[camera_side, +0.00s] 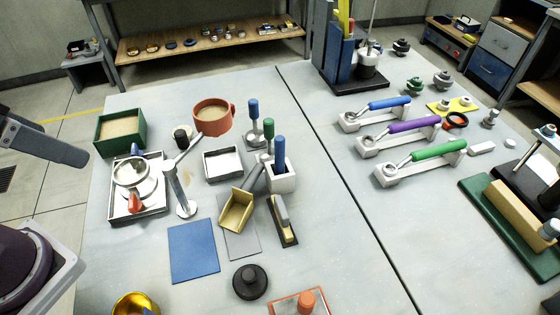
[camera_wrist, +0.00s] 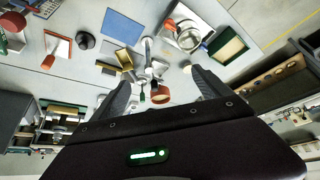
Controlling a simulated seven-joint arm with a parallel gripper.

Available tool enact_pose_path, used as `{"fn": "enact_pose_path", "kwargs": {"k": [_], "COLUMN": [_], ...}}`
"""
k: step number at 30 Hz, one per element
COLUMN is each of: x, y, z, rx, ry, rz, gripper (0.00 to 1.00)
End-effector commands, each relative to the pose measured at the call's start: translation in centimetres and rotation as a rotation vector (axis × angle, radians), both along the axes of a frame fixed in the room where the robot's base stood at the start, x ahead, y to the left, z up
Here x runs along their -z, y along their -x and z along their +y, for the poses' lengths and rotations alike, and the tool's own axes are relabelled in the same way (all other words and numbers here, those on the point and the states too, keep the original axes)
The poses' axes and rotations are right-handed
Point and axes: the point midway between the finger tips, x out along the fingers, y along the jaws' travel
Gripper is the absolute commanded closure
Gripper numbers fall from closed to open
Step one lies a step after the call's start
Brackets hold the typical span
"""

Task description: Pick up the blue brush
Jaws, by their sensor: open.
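A blue-handled tool (camera_side: 280,150) stands upright in a white square holder (camera_side: 283,181) near the middle of the table in the side view. A second blue-handled tool (camera_side: 253,109) stands just behind it, beside a green-handled one (camera_side: 268,137). A third blue handle (camera_side: 389,104) lies on a white rest at the right. I cannot tell which is the blue brush, as no bristles show clearly on them. My gripper (camera_wrist: 159,80) is open and empty in the wrist view, above the table and apart from these tools. Only part of my arm shows at the left edge of the side view.
A gold scoop (camera_side: 236,212), a blue mat (camera_side: 194,252) and a black knob (camera_side: 250,281) lie in front. The table between the holder and the rests is clear.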

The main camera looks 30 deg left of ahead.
Motion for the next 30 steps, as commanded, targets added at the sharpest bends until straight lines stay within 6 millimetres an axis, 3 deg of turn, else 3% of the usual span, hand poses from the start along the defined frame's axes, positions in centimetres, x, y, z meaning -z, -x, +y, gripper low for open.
{"fn": "enact_pose_path", "kwargs": {"k": [1, 6, 14, 17, 20, 23, 26, 27, 30], "x": [0.0, 0.0, 0.0, -0.9, -2.6, -2.9, -0.8, 0.6, 5.1], "y": [0.0, 0.0, 0.0, -1.5, -6.0, -12.3, -18.4, -20.6, -24.7], "z": [0.0, 0.0, 0.0, -0.4, -1.7, -4.2, -7.7, -9.3, -13.2], "rx": [0.0, 0.0, -0.002, -0.059, -0.24, -0.505, -0.784, -0.898, -1.164], "ry": [0.0, 0.0, 0.001, 0.045, 0.159, 0.276, 0.349, 0.367, 0.386], "rz": [0.0, 0.0, 0.001, 0.026, 0.105, 0.207, 0.299, 0.327, 0.375], "gripper": [0.24, 0.55, 0.55, 0.55, 0.55, 0.55, 0.55, 0.55, 0.55]}}
